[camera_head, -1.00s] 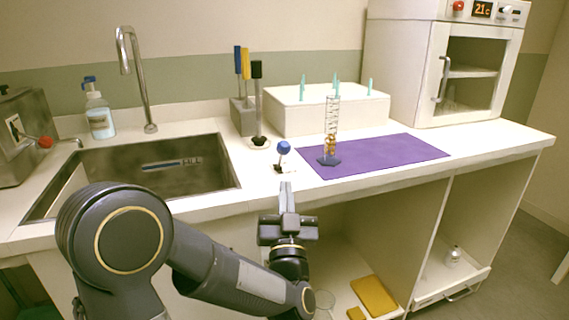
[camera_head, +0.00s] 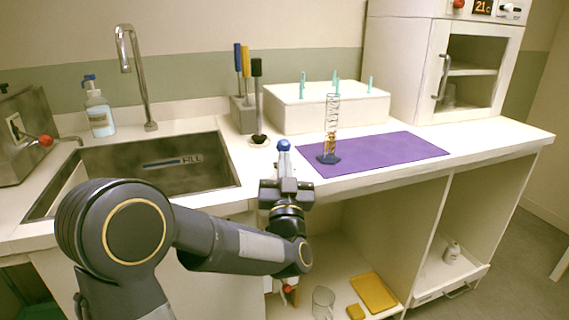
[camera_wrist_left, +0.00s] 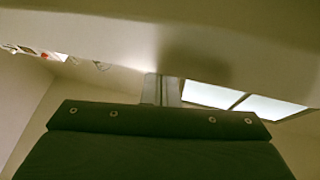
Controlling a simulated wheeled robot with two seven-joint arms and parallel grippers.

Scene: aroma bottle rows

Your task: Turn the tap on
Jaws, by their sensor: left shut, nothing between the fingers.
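The curved metal tap spout (camera_head: 137,78) stands behind the sink (camera_head: 205,190). A lever with a blue ball knob (camera_head: 283,145) stands on the counter right of the sink; its stem and base are mostly hidden behind my left gripper. My left gripper (camera_head: 284,160) is shut and empty, pointing up and away at the counter's front edge, just below the knob in the picture. I cannot tell whether it touches the lever. In the left wrist view, the closed fingers (camera_wrist_left: 161,90) show against a pale surface; no knob is visible there. No water shows at the spout.
A soap bottle (camera_head: 99,112) and a metal box with a red-knobbed lever (camera_head: 45,140) stand left. A pen holder (camera_head: 243,118) stands behind.

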